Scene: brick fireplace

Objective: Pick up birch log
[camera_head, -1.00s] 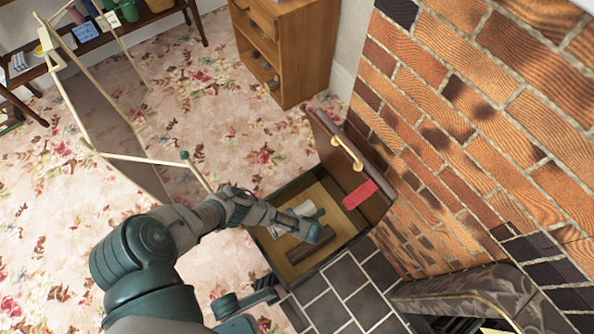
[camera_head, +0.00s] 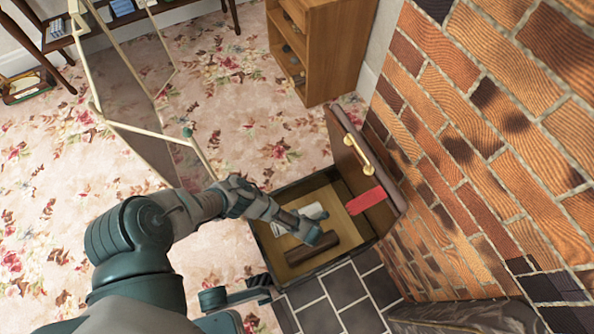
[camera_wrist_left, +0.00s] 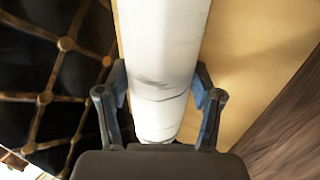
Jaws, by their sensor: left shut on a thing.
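The birch log (camera_wrist_left: 162,70) is white with dark marks and runs lengthwise between my left gripper's fingers in the left wrist view. In the head view it shows as a pale piece (camera_head: 312,211) inside the open wooden box (camera_head: 346,246). My left gripper (camera_head: 316,233) reaches into the box from the left and is shut on the birch log; its fingers (camera_wrist_left: 162,90) press both sides of it. The gripper hides part of the log in the head view. My right gripper is not in view.
A dark brown log (camera_head: 312,248) lies in the box beside the gripper. The box's raised lid (camera_head: 352,150) has a brass handle and stands near the brick wall (camera_head: 470,120). A folding screen (camera_head: 110,70) stands left, and a wooden cabinet (camera_head: 335,50) behind.

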